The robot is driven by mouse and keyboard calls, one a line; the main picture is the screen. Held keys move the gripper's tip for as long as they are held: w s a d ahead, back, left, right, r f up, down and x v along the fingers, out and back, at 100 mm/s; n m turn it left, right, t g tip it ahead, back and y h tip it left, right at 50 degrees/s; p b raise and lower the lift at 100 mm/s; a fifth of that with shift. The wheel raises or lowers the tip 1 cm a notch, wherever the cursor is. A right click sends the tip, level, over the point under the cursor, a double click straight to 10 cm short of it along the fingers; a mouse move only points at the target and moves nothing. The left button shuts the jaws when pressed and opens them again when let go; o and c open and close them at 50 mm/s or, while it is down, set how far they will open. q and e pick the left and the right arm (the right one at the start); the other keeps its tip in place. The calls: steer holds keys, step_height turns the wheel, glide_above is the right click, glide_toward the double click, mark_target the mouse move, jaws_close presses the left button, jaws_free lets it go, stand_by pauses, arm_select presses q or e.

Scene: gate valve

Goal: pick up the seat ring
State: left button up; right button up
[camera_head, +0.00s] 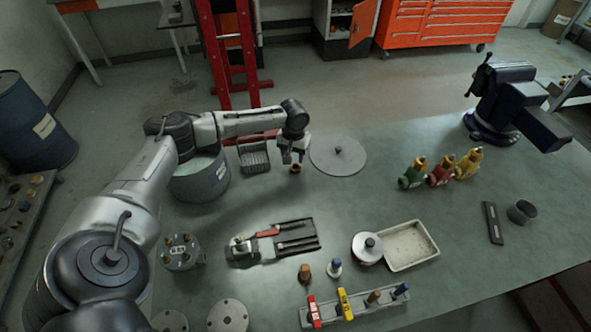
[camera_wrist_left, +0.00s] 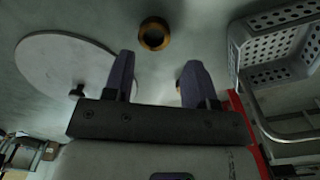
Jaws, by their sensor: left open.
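The seat ring (camera_head: 295,169), a small brass-coloured ring with a dark hole, lies on the green bench top near its far edge. In the left wrist view the ring (camera_wrist_left: 154,22) lies flat, beyond the fingertips and roughly centred between them. My left gripper (camera_head: 292,157) points down above the ring in the head view. In the left wrist view its two dark fingers (camera_wrist_left: 157,68) are apart with nothing between them. How much height separates the fingertips from the ring is hard to tell. My right gripper is not in view.
A round grey lid (camera_head: 325,166) with a knob lies close right of the gripper. A grey perforated basket (camera_head: 254,158) and a large pot (camera_head: 199,186) stand to the left.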

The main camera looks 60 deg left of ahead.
mark_target(294, 170)
arm_select(q)
steer(key=shift+s+d+f+b, duration=0.1)
steer(key=shift+f+b, duration=0.35)
steer(key=shift+f, duration=0.85)
steer(key=shift+d+f+b, duration=0.1)
steer(key=shift+f+b, duration=0.3)
steer(key=shift+f, duration=0.9)
steer(key=shift+a, duration=0.1)
steer(key=shift+c, duration=0.2)
steer(key=c, duration=0.7)
steer(key=shift+c, duration=0.2)
steer(key=shift+r, duration=0.1)
